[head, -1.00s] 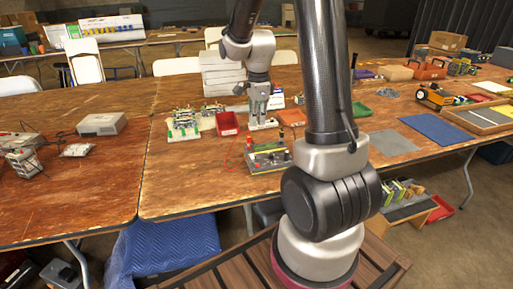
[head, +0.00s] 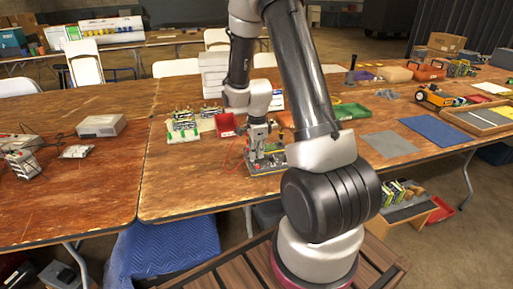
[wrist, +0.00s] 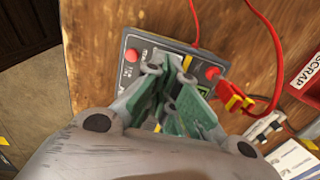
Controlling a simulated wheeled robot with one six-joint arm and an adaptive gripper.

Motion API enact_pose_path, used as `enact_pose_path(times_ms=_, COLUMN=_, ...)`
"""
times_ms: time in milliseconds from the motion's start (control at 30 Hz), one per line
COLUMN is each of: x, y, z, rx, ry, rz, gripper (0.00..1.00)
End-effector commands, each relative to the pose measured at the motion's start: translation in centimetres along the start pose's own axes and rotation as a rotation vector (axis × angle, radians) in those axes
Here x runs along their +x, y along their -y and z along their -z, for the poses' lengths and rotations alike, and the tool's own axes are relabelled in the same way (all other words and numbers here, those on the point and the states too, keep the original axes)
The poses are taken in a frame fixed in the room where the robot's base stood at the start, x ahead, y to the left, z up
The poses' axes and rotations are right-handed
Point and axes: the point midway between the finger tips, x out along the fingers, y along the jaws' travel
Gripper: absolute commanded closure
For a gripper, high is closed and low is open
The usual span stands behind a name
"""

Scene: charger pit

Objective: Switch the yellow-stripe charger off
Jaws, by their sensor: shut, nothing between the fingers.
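The charger (head: 273,169) is a small dark grey box near the front edge of the right-hand table, with some yellow showing on it in the head view. In the wrist view the charger (wrist: 136,42) shows two red round parts (wrist: 131,55), one on each side of my fingers. My gripper (head: 257,156) points down over the charger, shut and empty. In the wrist view my gripper (wrist: 168,68) covers the middle of the charger's top, so any switch there is hidden. I cannot tell whether the fingertips touch it.
A red and yellow plug (wrist: 235,100) with a red cable lies close beside the charger. A red bin (head: 226,124) and green circuit boards (head: 183,124) stand behind. A grey mat (head: 389,143) and a blue mat (head: 434,128) lie at right.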

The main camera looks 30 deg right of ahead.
Motion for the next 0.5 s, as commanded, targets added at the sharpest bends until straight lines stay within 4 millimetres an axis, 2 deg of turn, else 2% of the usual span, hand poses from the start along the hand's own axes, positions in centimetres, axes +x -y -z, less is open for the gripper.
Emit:
enact_pose_path(times_ms=267, x=0.0, y=0.0, z=0.0, rx=0.000, ry=0.000, rz=0.000, gripper=1.00)
enact_pose_path(times_ms=400, x=1.0, y=-0.4, z=0.0, rx=0.000, ry=0.000, rz=-0.002, gripper=1.00)
enact_pose_path(times_ms=500, x=1.0, y=-0.5, z=0.0, rx=0.000, ry=0.000, rz=-0.002, gripper=1.00)
